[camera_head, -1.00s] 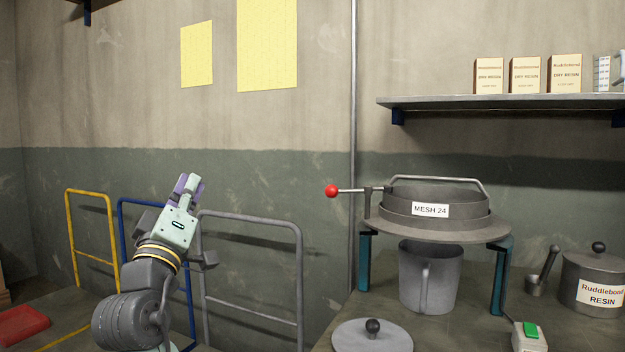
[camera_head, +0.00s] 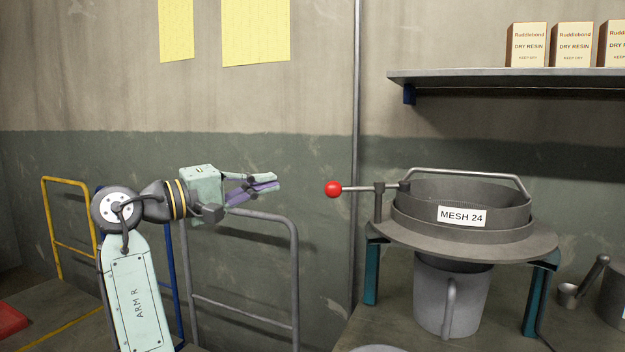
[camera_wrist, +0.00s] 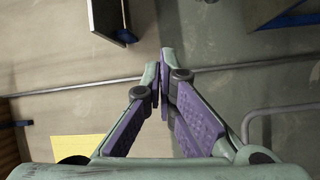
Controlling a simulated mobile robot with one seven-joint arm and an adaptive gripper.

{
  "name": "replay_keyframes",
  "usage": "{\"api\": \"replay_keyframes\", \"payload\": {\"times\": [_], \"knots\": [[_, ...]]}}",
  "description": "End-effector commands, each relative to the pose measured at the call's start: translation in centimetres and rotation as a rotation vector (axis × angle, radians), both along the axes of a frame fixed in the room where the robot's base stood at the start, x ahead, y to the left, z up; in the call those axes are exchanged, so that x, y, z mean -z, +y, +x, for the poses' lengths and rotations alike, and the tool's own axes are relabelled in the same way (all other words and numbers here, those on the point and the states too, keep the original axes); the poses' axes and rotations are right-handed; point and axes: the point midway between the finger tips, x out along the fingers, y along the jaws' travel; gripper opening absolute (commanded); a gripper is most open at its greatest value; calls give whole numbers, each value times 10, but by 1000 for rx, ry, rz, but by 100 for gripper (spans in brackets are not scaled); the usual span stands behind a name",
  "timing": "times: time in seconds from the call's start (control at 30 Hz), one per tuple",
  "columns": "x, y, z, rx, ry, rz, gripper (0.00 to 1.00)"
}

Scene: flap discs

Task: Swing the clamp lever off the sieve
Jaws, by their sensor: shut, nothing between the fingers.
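The clamp lever is a thin metal rod with a red ball knob (camera_head: 333,189) at its left end. Its rod (camera_head: 358,189) runs level to a short post (camera_head: 379,205) at the left of the sieve, and its inner end reaches the sieve's rim. The grey sieve (camera_head: 410,218) is labelled MESH 24 and sits on a round plate on teal legs. My gripper (camera_head: 276,181) is shut and empty, pointing right, left of the red knob and apart from it. In the wrist view the fingertips (camera_wrist: 162,62) meet; the lever and sieve do not show there.
A grey jug (camera_head: 430,300) stands under the sieve. A grey pipe (camera_head: 356,120) runs up the wall behind the knob. A shelf (camera_head: 480,77) with resin boxes hangs above. Grey rails (camera_head: 294,270) stand below my gripper. The air between gripper and knob looks clear.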

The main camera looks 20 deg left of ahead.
Motion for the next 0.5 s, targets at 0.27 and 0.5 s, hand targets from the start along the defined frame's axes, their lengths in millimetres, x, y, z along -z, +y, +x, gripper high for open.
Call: {"api": "replay_keyframes", "payload": {"times": [0.27,0.5], "knots": [[-1,-5,8,0,-1,1,0],[-5,-27,44,0,0,0,0]]}}
